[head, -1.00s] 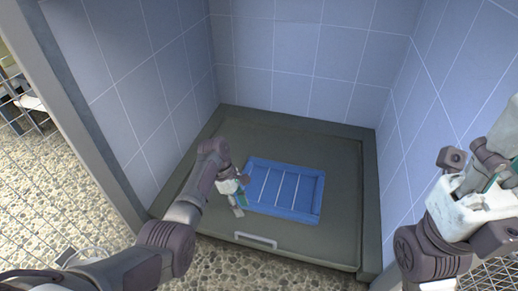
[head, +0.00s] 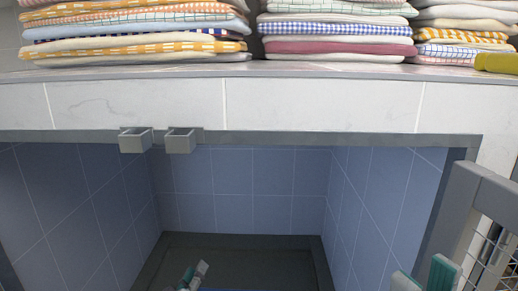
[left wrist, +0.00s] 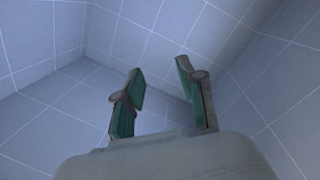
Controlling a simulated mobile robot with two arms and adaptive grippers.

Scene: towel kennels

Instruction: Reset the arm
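My left gripper (head: 194,276) shows at the bottom of the head view, inside the blue-tiled kennel, with its fingertips over the dark kennel floor. In the left wrist view my left gripper (left wrist: 162,98) has its two green-padded fingers apart, with nothing between them and only tiled walls beyond. My right gripper (head: 422,278) shows at the lower right of the head view, outside the kennel by the opening. Its two green-padded fingertips stand apart with nothing visible between them. Both arms are otherwise out of the head view.
Folded towel stacks (head: 140,30) line the pale ledge (head: 320,106) above the kennel. Two small grey brackets (head: 158,140) hang under its edge. A wire-mesh door (head: 488,215) stands open at the right. Kennel walls (head: 235,185) close in around my left gripper.

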